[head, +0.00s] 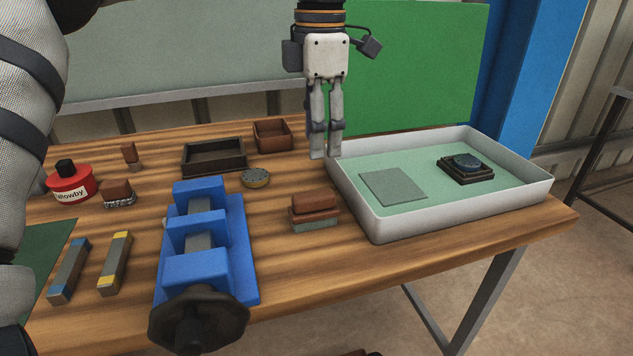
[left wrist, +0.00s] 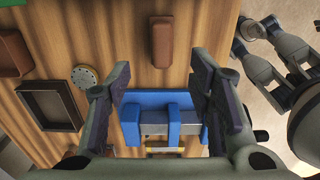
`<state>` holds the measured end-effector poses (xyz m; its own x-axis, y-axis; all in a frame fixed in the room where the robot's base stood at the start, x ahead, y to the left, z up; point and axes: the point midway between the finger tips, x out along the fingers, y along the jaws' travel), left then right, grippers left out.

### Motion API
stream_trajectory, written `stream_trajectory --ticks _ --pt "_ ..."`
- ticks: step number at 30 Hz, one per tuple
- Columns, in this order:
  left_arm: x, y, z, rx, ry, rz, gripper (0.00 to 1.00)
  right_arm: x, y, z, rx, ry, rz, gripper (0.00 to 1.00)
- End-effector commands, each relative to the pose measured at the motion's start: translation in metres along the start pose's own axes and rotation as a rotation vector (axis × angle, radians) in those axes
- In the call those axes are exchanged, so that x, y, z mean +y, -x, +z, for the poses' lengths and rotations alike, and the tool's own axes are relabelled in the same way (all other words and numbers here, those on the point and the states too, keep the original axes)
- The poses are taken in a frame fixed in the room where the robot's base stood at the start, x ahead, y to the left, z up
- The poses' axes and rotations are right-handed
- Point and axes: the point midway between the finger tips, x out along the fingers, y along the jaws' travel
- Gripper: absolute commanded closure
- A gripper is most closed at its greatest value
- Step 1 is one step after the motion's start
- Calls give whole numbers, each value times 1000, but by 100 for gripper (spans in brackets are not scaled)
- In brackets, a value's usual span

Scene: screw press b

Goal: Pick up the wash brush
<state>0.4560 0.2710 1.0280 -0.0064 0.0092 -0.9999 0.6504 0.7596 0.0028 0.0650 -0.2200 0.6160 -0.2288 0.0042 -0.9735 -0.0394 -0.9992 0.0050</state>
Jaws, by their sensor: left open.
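The wash brush (head: 314,208) appears to be the brown block with a raised grip and a pale grey-green underside, on the table between the blue press and the white tray. Its brown top also shows in the left wrist view (left wrist: 162,42), above the press. A smaller brown block with a speckled, bristly underside (head: 117,192) stands at the left, so I cannot be fully sure which is meant. My left gripper (head: 325,152) points down, seen edge-on in the head view. Its fingers are apart and empty in the left wrist view (left wrist: 158,88). My right gripper (left wrist: 257,27) shows partly; its jaw state is unclear.
The blue screw press (head: 205,240) stands just left of the brush. The white tray (head: 455,222) fills the right side. A dark tray (head: 213,170), a brown bin (head: 272,147) and a round disc (head: 256,178) lie behind. Several blocks and a red bottle (head: 70,183) stand left.

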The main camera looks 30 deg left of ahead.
Motion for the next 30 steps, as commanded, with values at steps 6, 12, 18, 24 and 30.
stream_trajectory --ticks 6,12,18,24,30 --pt "-3 -30 0 -6 0 -15 52 1 0 2 -4 -1 1 30" --pt "-2 -64 0 -7 1 -12 52 0 -1 2 -6 -1 1 30" --pt "3 -98 -6 -6 1 -12 52 0 0 1 -1 -1 1 30" --pt "3 -118 -5 -8 2 -12 52 0 0 1 -3 -1 1 30" --pt "3 -118 -5 -8 2 -11 61 0 0 1 -3 -1 1 30"
